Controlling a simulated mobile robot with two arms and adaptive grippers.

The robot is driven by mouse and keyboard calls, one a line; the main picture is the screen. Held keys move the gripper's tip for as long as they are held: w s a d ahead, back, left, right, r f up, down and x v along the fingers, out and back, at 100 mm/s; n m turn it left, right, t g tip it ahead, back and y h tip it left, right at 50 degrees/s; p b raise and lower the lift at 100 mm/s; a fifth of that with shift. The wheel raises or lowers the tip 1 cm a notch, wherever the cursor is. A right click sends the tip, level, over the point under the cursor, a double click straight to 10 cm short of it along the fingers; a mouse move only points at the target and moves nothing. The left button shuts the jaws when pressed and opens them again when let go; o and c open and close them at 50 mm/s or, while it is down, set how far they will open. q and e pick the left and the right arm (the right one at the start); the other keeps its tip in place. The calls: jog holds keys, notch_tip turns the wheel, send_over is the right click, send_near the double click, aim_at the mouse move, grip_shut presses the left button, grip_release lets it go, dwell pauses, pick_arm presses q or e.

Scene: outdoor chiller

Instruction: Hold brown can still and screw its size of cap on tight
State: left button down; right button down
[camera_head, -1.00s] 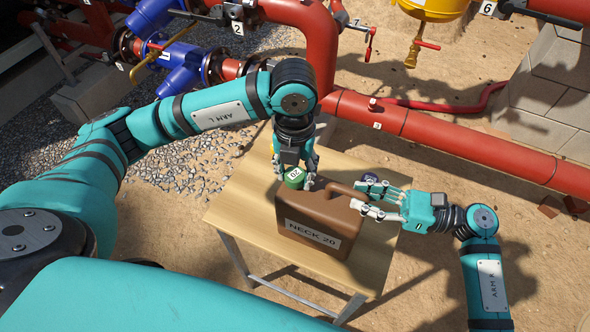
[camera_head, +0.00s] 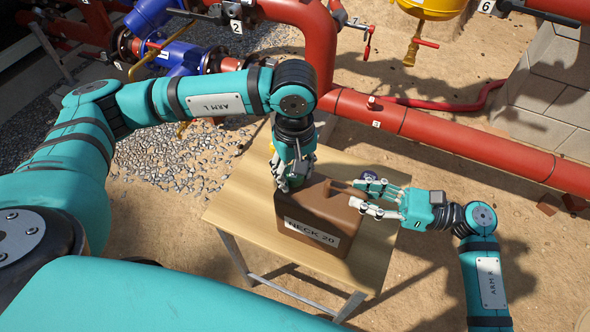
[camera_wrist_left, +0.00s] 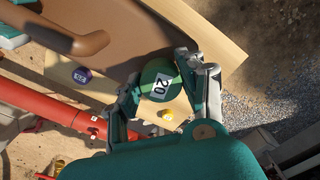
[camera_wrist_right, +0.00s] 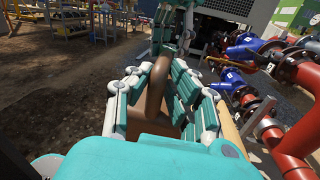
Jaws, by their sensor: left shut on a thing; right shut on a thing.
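The brown can (camera_head: 315,215), labelled NECK 20, stands upright on the wooden table. My right gripper (camera_head: 368,198) is shut on the can's handle, which shows between its fingers in the right wrist view (camera_wrist_right: 156,85). My left gripper (camera_head: 291,182) is at the can's top left corner, pointing down. In the left wrist view it is shut on a green cap (camera_wrist_left: 160,80) marked 20. The cap sits at the can's neck; the neck and the cap's underside are hidden, so I cannot tell how far it is threaded.
The wooden table (camera_head: 233,213) has a purple cap (camera_wrist_left: 82,75) and a yellow cap (camera_wrist_left: 167,115) on it beyond the can. Red pipes (camera_head: 430,130) run behind the table. The table's front left is clear.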

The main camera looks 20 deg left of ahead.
pick_arm(q)
jog(key=m, duration=0.3)
jog(key=shift+a, duration=0.15)
jog(key=shift+f, duration=0.1)
jog(key=shift+c, duration=1)
grip_release()
notch_tip(320, 180, up, 12)
jog(key=shift+w, duration=0.1)
notch_tip(320, 180, up, 12)
dwell(0.4)
